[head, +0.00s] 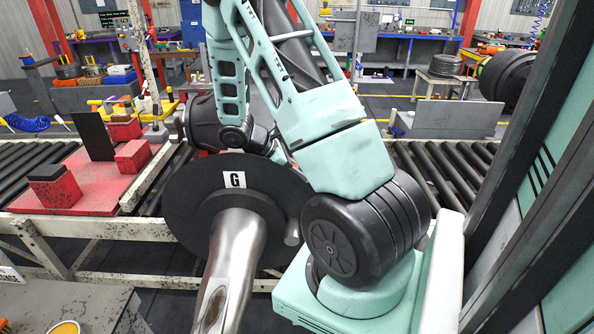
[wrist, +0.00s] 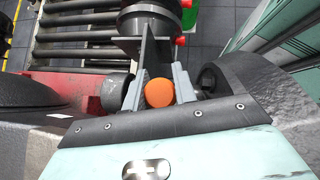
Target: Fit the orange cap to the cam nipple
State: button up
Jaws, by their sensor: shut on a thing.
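The orange cap (wrist: 160,93) sits between the two fingers of my gripper (wrist: 160,85) in the wrist view, and the gripper is shut on it. In the head view my gripper and the cap are hidden behind my arm and the black disc. A dark cylindrical part (wrist: 150,22) with red tips lies beyond the fingers in the wrist view. I cannot tell which part is the cam nipple, nor whether the cap touches anything besides the fingers.
A large black disc (head: 190,205) marked G, with a metal shaft (head: 220,270), stands in front of the roller line (head: 30,165). A red fixture plate (head: 90,190) is at left. Dark rounded bodies flank my gripper closely in the wrist view. A dark post (head: 530,130) rises at right.

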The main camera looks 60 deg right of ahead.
jog(key=shift+f+b, duration=0.95)
jog(key=shift+f, duration=0.4)
jog(key=o, duration=1)
jog(key=b+v, duration=0.4)
jog(key=v, duration=1.3)
jog(key=shift+w+a+r, duration=0.15)
